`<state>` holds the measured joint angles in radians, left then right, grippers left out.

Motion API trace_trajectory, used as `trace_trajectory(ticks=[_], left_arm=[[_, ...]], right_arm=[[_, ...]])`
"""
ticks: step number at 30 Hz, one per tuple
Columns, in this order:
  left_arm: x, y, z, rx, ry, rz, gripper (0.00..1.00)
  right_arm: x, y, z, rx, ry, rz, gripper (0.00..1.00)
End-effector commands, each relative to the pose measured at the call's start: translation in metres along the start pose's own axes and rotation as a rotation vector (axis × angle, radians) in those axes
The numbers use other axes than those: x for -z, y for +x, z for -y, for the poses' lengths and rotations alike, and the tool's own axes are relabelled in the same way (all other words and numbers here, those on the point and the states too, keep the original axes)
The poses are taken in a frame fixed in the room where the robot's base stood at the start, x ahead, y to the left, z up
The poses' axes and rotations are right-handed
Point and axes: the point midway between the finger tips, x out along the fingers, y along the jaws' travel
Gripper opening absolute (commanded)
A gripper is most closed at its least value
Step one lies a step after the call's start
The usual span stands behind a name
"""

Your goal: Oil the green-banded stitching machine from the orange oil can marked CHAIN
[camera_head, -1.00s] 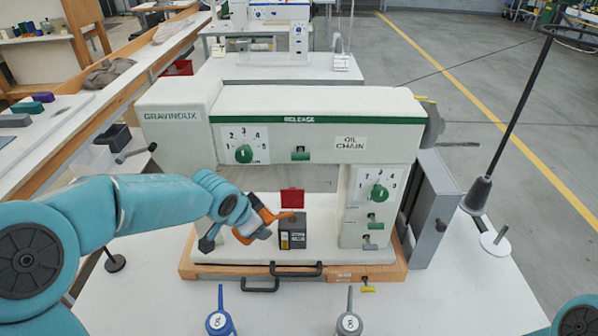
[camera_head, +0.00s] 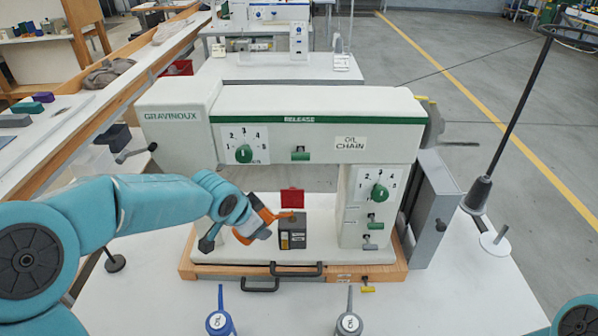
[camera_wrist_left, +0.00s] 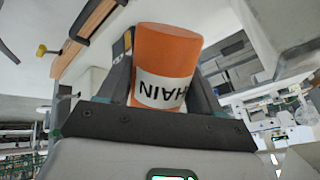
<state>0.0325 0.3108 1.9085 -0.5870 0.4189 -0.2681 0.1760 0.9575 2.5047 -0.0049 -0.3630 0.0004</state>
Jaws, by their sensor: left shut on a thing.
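The stitching machine (camera_head: 300,100) stands mid-view with a green band along its arm reading RELEASE and a label reading OIL CHAIN. My left gripper (camera_head: 243,222) is shut on the orange oil can (camera_head: 262,212) in front of the machine's lower part. The can is tilted, its spout pointing right over a dark box-shaped part (camera_head: 293,235) under a raised red flap (camera_head: 292,198). In the left wrist view the can (camera_wrist_left: 165,55) sits between the fingers, its CHAIN label upside down. I cannot tell whether the spout touches the dark part. My right gripper is not in view.
A blue oil can (camera_head: 220,320) and a grey oil can (camera_head: 348,322) stand on the white table in front. Black handles (camera_head: 262,288) stick out from the machine's wooden base (camera_head: 330,275). A thread stand (camera_head: 478,195) is at right.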

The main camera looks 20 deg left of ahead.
Motion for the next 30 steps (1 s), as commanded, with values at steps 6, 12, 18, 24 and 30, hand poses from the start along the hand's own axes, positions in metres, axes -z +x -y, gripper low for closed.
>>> trace_trajectory(ticks=[6,12,18,24,30], left_arm=[[0.0,0.0,0.0,0.001,0.0,-0.001,0.43],[0.0,0.0,0.0,0.001,0.0,-0.001,0.43],[-0.004,0.005,-0.001,-0.002,-0.014,-0.041,0.43],[-0.006,0.007,-0.001,-0.001,-0.026,-0.081,0.43],[-0.006,0.006,-0.001,-0.001,-0.026,-0.083,0.43]], right_arm=[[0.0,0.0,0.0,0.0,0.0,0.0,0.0],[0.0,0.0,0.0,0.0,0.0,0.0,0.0],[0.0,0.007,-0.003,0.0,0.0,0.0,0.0],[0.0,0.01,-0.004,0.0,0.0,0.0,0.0],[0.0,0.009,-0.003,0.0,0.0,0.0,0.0]])
